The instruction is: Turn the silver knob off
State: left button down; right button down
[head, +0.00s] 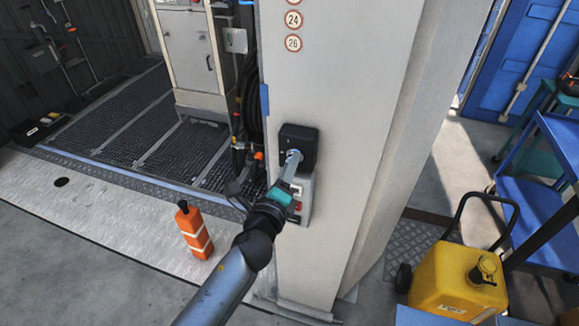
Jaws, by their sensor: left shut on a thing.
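A black switch box (299,144) is mounted on the front of a light grey pillar. The silver knob (293,156) is on its face, small and partly covered by my gripper. My left gripper (291,164) reaches up from the bottom of the head view and is shut on the silver knob. The knob's exact angle is too small to read. My right gripper is not in view.
The grey pillar (340,80) stands in the middle. An orange post (194,230) stands on the floor to the left. A yellow wheeled container (450,280) and a blue cart (535,200) are at the right. Metal grating lies behind left.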

pick_arm(q)
jog(key=shift+n, duration=0.4)
jog(key=c, duration=0.5)
grip_release()
jog(key=shift+c, duration=0.2)
jog(key=b+v, duration=0.1)
jog(key=v, duration=1.4)
jog(key=shift+b, duration=0.3)
jog(key=shift+s, duration=0.15)
